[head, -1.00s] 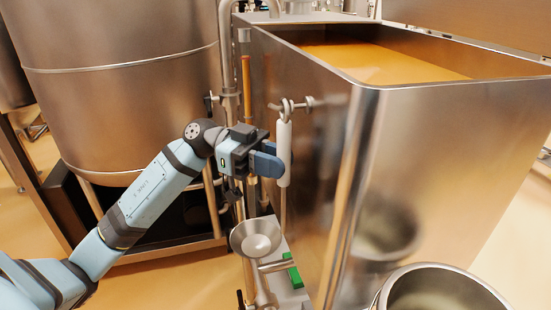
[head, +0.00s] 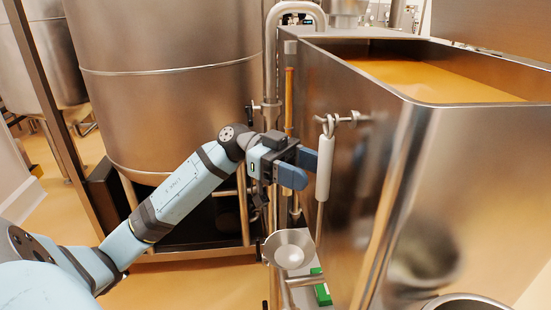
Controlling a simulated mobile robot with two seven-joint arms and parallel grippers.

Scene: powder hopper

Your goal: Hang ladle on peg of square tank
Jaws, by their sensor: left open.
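The ladle's white handle (head: 324,168) hangs upright beside the near wall of the square tank (head: 355,200). Its hooked top is at the steel peg (head: 350,118) that sticks out of that wall. A thin rod runs down from the handle. A steel bowl (head: 290,246) shows lower down; I cannot tell whether it belongs to the ladle. My left gripper (head: 311,170) is open just left of the handle, its blue fingers spread and pointing toward it. Whether a fingertip touches the handle is unclear. My right gripper is not in view.
A large round steel tank (head: 170,80) stands behind my left arm. Vertical pipes (head: 271,90) rise between the two tanks. A green block (head: 321,287) lies near the bowl. A steel container rim (head: 465,301) shows at the bottom right. Orange floor is free at lower left.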

